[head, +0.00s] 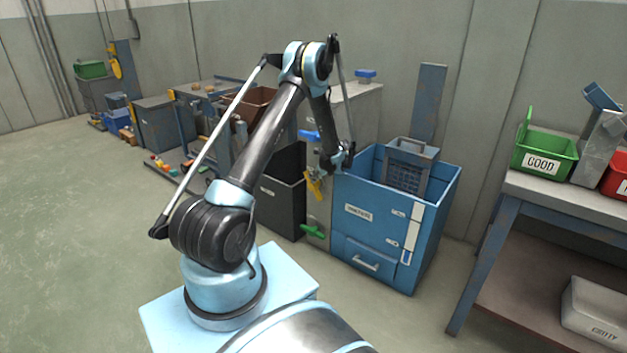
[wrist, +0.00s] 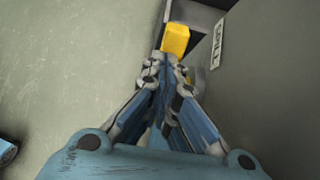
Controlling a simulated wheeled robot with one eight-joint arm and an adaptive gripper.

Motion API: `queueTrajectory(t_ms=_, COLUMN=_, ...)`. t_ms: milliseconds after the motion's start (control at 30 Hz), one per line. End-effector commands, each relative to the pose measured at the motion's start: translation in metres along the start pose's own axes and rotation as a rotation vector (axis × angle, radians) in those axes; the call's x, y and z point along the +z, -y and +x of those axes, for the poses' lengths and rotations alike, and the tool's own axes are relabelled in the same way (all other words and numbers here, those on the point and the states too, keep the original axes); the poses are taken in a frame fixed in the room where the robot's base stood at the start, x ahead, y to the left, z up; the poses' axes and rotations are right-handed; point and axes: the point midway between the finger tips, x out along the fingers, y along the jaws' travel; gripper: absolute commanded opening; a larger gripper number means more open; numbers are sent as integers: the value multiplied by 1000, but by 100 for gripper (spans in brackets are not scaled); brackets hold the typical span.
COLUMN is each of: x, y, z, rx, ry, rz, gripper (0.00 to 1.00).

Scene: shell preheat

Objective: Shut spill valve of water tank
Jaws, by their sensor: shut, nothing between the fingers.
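A yellow lever handle (head: 314,188) sits on the front of a tall grey cabinet-like tank (head: 318,212). A blue handle (head: 309,135) is above it and a green handle (head: 313,231) is low down.
A blue labelled tank (head: 377,228) with an open top stands right of the valves, and a dark open bin (head: 276,205) stands left. A bench (head: 540,195) with a green GOOD bin (head: 545,150) is at right. The floor at left is clear.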

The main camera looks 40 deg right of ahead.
Motion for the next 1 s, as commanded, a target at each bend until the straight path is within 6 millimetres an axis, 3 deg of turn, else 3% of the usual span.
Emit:
queueTrajectory(t_ms=567, x=7, y=0, z=5, rx=0, ry=0, rz=0, gripper=0)
queueTrajectory(t_ms=1000, x=22, y=0, z=22, rx=1, ry=0, rz=-2, gripper=0)
